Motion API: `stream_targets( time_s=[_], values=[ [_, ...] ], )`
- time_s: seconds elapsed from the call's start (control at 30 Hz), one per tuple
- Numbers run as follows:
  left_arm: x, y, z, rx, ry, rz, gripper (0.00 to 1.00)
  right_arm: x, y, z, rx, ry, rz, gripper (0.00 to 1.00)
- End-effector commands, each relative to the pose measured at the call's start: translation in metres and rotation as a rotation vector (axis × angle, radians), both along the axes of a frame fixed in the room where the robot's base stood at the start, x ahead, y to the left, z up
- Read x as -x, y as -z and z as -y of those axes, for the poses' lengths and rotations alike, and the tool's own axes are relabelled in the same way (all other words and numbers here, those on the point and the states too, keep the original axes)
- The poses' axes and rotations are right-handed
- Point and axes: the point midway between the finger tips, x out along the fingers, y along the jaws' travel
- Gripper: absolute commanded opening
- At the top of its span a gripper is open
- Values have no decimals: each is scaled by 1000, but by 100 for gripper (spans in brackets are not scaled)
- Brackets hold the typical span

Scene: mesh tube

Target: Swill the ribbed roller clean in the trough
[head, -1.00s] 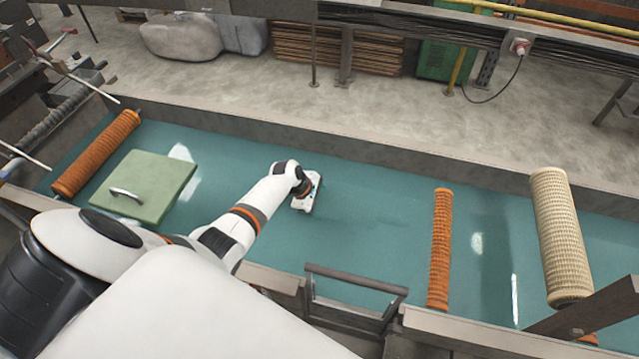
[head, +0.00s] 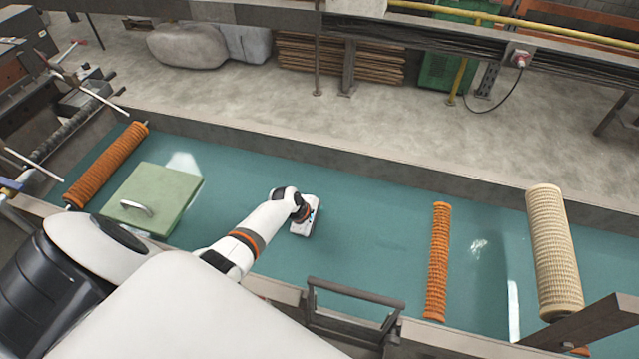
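The trough is long, with a grey wall (head: 400,185) and a teal, glossy floor or liquid surface (head: 370,225). An orange ribbed roller (head: 438,262) lies right of centre in it. A second orange ribbed roller (head: 107,165) lies at the left end. A thick cream ribbed roller (head: 553,250) lies at the right, its lower end partly behind a dark beam. I cannot tell which one the task means. My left gripper (head: 304,217) is over the teal surface, left of the middle orange roller and apart from all rollers. Its fingers are too small to read. My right gripper is out of view.
A green square lid with a handle (head: 153,198) lies at the left of the trough. A dark metal frame (head: 355,300) stands at the near edge. A dark beam (head: 590,322) crosses the lower right corner. The teal area between my gripper and the middle roller is clear.

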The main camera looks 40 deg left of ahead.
Motion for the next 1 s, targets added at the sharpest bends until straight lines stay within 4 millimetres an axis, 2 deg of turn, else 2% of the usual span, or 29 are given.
stream_targets(
  time_s=[0.23, 0.57, 0.9, 1.0],
  values=[
    [-2, -6, 0, 0, -1, 5, 22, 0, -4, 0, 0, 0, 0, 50],
    [-2, -36, 0, 0, -2, 5, 22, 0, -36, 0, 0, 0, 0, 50],
    [-2, -65, 0, -1, 0, 5, 22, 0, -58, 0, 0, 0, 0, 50],
    [-2, -70, -1, 0, 1, 7, 22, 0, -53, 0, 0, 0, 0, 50]
  ],
)
